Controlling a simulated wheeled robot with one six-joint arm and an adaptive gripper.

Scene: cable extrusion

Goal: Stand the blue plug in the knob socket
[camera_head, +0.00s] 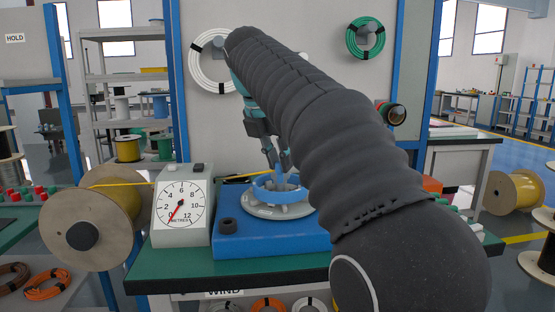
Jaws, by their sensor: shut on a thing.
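My gripper (277,165) reaches down over a grey-white wheel (262,211) with a blue rim, on a blue base block (270,243). Its fingers are shut on a small blue piece (281,181), which I take to be the blue plug. Its lower end is hard to make out against the blue rim, so I cannot tell if it touches the wheel. A short dark round collar (228,225), which looks like the knob socket, stands at the block's front left, left of and nearer than my gripper.
A grey dial gauge (182,204) stands just left of the block, on a green bench top (170,278). A large cable spool (95,225) is further left, with a yellow cable running from it. A grey panel (205,110) with hanging coils rises behind. My arm hides the block's right side.

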